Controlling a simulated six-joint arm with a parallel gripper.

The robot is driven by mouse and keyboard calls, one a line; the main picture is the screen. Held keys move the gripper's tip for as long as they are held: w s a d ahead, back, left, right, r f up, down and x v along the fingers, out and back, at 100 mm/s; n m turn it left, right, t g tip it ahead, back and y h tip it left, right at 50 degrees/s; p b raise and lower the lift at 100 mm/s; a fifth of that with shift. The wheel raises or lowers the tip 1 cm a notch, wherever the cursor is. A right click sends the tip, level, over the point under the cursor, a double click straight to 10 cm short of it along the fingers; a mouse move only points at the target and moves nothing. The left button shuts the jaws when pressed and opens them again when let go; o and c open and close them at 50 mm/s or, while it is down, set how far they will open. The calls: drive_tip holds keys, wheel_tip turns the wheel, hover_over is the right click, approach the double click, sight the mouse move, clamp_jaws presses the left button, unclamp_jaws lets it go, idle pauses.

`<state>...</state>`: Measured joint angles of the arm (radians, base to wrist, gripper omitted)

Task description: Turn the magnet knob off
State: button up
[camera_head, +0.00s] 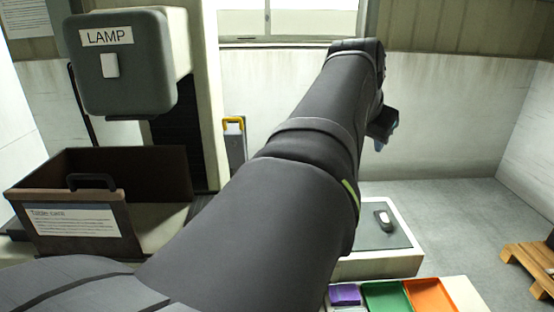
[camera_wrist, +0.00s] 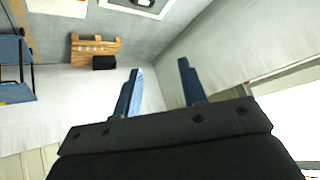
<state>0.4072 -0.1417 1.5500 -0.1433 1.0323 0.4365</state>
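A small dark knob-like piece with a pale top (camera_head: 383,217) lies on a grey plate with a white surround (camera_head: 350,263), right of my arm in the head view. It may be the magnet knob; no marking on it can be read. The white-edged plate also shows cut off at the top of the wrist view (camera_wrist: 158,12), with part of a dark piece on it. My gripper (camera_wrist: 160,76) has its two blue fingers apart with nothing between them. In the head view it is mostly hidden behind my arm, raised well above and behind the plate.
A grey LAMP box with a pale switch (camera_head: 109,65) stands upper left, above a brown open box with a handle (camera_head: 80,212). Purple (camera_head: 344,295), green (camera_head: 386,297) and orange (camera_head: 431,295) trays sit in front. A wooden pallet (camera_head: 530,262) lies on the floor at right.

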drive_tip(key=w+a+f+g+y, duration=0.1)
drive_tip(key=w+a+f+g, duration=0.3)
drive_tip(key=w+a+f, duration=1.35)
drive_tip(key=x, duration=0.6)
drive_tip(key=w+x, duration=0.1)
drive_tip(key=x, duration=0.5)
drive_tip(key=w+x, duration=0.1)
drive_tip(key=x, duration=0.5)
drive_tip(key=shift+w+d+r, duration=0.15)
drive_tip(key=shift+d+r, duration=0.1)
drive_tip(key=shift+r, duration=0.1)
clamp_jaws()
